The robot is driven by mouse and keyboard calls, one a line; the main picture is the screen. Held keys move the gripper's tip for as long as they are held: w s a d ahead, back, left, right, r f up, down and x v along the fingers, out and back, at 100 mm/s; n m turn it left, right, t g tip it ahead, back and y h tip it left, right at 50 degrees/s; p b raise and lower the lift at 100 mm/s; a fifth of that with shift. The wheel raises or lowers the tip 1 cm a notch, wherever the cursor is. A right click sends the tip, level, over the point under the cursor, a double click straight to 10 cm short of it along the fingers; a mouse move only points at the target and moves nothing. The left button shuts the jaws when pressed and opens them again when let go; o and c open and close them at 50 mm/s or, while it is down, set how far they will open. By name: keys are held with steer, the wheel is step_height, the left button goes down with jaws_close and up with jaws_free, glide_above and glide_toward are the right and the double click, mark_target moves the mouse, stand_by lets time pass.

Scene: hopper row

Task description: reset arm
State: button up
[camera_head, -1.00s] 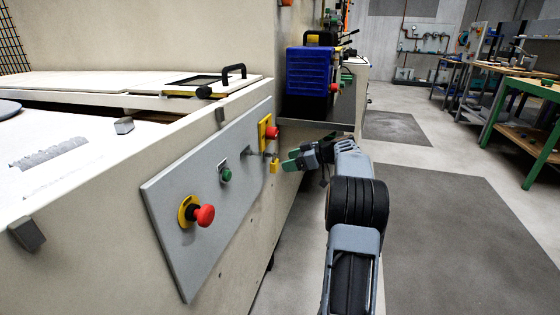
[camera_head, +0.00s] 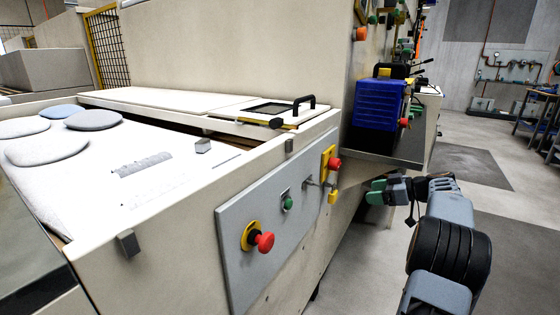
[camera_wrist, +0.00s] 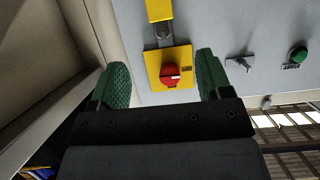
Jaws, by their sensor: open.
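My gripper (camera_head: 378,191) is to the right of the grey control panel (camera_head: 262,215) on the machine's side, with my arm reaching up from the lower right. In the wrist view my gripper (camera_wrist: 164,80) has its two green-padded fingers spread apart with nothing held between them. A red rotary switch (camera_wrist: 170,75) on a yellow plate shows between and beyond the fingers. The same red switch (camera_head: 334,164) is at the panel's far end in the head view. I cannot tell the exact gap between fingers and switch.
The panel also carries a green button (camera_head: 288,203) and a red mushroom button (camera_head: 264,242). A blue bin (camera_head: 378,104) stands on a dark shelf (camera_head: 388,148) above my gripper. Grey floor lies open to the right. Flat grey pads (camera_head: 45,146) lie on the machine top.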

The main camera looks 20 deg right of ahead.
steer(key=s+a+r+m+g+h+p, duration=0.2)
steer(key=s+a+r+g+p, duration=0.1)
steer(key=a+r+p, duration=0.6)
steer(key=s+a+r+m+g+h+p, duration=0.1)
steer(key=s+a+r+m+g+p, duration=0.15)
steer(key=a+r+p, duration=0.8)
steer(key=s+a+r+m+h+p, duration=0.2)
steer(key=s+a+r+h+p, duration=0.1)
steer(key=s+p, duration=0.5)
steer(key=s+a+r+m+h+p, duration=0.2)
steer(key=s+a+r+h+p, duration=0.1)
steer(key=s+a+r+p, duration=0.3)
steer(key=s+a+p, duration=0.2)
steer(key=s+p, duration=0.1)
steer(key=p, duration=0.1)
steer(key=shift+a+g, duration=0.25)
steer(key=shift+g, duration=0.1)
steer(key=shift+d, duration=0.1)
steer(key=shift+w+d, duration=0.1)
